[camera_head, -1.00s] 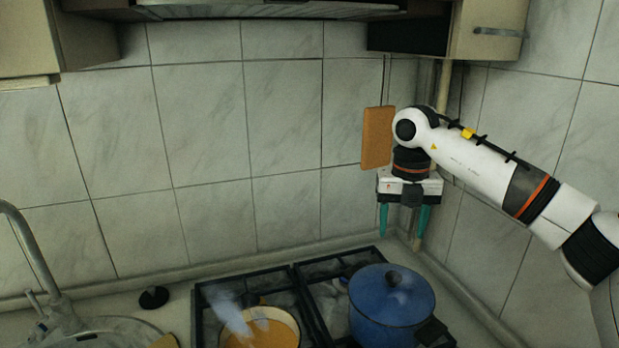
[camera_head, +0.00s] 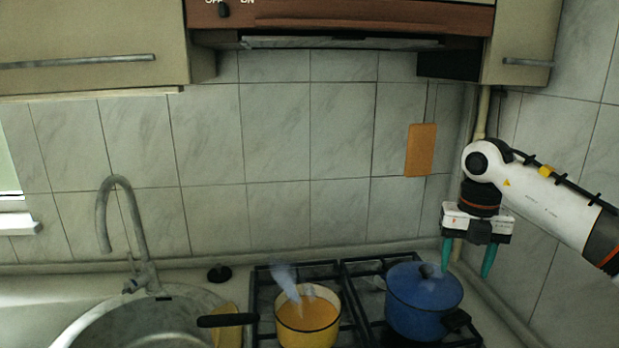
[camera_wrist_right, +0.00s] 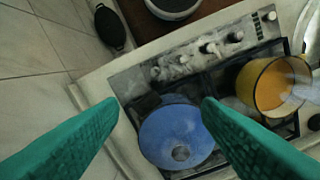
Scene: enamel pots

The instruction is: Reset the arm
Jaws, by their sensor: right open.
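My right arm comes in from the right in the head view. Its gripper (camera_head: 467,260) points down with its two green fingers apart, empty, above and slightly right of the blue lidded pot (camera_head: 424,302). In the right wrist view the open fingers of the right gripper (camera_wrist_right: 160,106) frame the blue pot (camera_wrist_right: 172,136), with clear space between fingers and pot. My left gripper is not in view.
The blue pot and a steaming yellow saucepan (camera_head: 306,325) stand on the black-grated stove (camera_head: 345,270). A sink (camera_head: 140,325) with a tall faucet (camera_head: 105,215) is at left. The range hood (camera_head: 340,35) and cabinets hang above; a wooden board (camera_head: 420,150) is on the wall.

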